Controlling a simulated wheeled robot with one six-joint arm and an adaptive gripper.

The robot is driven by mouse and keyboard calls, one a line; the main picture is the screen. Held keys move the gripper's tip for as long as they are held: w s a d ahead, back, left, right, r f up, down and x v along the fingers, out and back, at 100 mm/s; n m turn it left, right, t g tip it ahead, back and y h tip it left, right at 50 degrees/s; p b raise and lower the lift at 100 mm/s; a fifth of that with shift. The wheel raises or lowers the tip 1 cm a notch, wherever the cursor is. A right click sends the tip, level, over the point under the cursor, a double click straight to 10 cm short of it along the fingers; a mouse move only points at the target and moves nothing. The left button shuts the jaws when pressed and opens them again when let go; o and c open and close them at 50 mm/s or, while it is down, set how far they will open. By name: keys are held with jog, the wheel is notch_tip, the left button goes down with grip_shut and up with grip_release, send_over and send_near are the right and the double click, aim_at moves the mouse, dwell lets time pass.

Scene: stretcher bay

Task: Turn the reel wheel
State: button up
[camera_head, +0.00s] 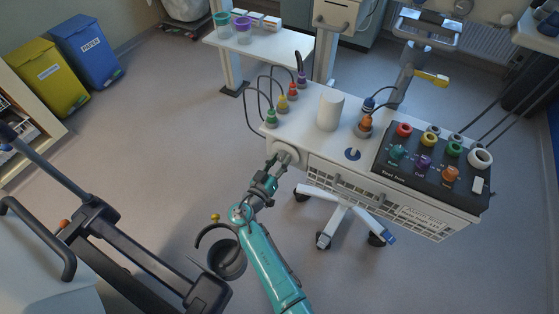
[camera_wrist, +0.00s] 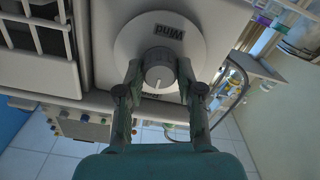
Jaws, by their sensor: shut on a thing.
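The reel wheel (camera_wrist: 127,40) is a pale round disc on the end of the white cart, with a dark "Wind" label near its rim. A grey ridged knob (camera_wrist: 159,62) with a white mark stands out from its middle. In the wrist view my gripper (camera_wrist: 159,72) has one finger on each side of the knob and is shut on it. The fingers hide part of the disc and of its lower lettering. In the head view my gripper (camera_head: 281,163) reaches the left end of the cart, and the wheel is largely hidden there.
The cart top (camera_head: 312,118) carries a white cylinder (camera_head: 331,108), several coloured plugs with cables, and a black socket panel (camera_head: 425,165). A stretcher (camera_head: 110,235) stands at the lower left. Yellow (camera_head: 45,78) and blue (camera_head: 88,50) bins stand at the upper left. Floor between is clear.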

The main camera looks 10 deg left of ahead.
jog(key=shift+f, duration=0.1)
jog(key=o, duration=1.2)
jog(key=shift+c, duration=0.2)
jog(key=v, duration=1.2)
jog(key=shift+d, duration=0.1)
